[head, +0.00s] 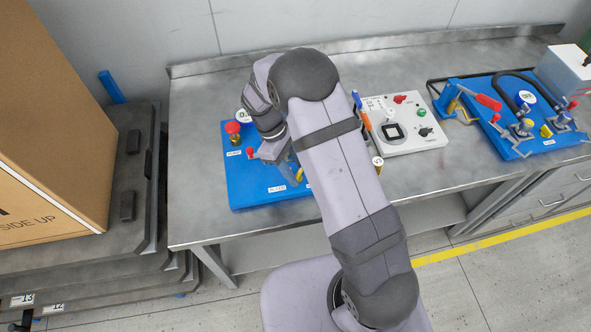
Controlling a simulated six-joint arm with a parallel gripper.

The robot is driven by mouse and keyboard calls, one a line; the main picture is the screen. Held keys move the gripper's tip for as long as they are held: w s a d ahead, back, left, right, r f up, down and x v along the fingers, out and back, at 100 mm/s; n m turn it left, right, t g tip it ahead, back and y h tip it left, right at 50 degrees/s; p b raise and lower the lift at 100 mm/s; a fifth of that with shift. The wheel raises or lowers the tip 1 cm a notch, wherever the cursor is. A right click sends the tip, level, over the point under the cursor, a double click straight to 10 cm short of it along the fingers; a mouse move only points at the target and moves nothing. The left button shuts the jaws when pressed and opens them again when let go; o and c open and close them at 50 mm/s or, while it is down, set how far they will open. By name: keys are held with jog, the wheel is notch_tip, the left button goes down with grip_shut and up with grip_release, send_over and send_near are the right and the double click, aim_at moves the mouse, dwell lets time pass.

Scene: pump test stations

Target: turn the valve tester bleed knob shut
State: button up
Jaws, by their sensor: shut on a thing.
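The blue tester plate (240,190) lies on the left part of the bench, partly covered by my arm. My gripper (293,168) reaches down over the plate, its fingers shut on a small part that the fingers and arm hide. It seems to be the bleed knob, but its shape and turn angle cannot be made out. A red knob (233,127) stands at the plate's upper left, with a smaller red knob (251,151) left of the gripper. A round gauge (242,115) shows behind, partly covered by my wrist.
A white control box (408,142) with colored knobs stands right of my arm, an orange-and-blue tool (362,112) at its left edge. A second blue station (510,142) with hoses is farther right. A large cardboard box (50,110) stands left of the bench (200,90).

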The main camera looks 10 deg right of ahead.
jog(key=m+y, duration=0.1)
jog(key=m, duration=0.1)
jog(key=m+g, duration=0.1)
jog(key=m, duration=0.2)
jog(key=shift+w+d+m+y+b, duration=0.2)
jog(key=shift+m+y+b, duration=0.1)
jog(key=shift+y, duration=0.1)
jog(key=m+y, duration=0.1)
jog(key=m, duration=0.3)
jog(key=shift+d+m+g+y, duration=0.1)
jog(key=shift+m+g+y, duration=0.2)
jog(key=shift+m+y, duration=0.1)
jog(key=o, duration=1)
jog(key=shift+o, duration=0.2)
jog(key=shift+r, duration=0.1)
jog(key=b+v, duration=0.3)
jog(key=v, duration=0.4)
jog(key=shift+r, duration=0.15)
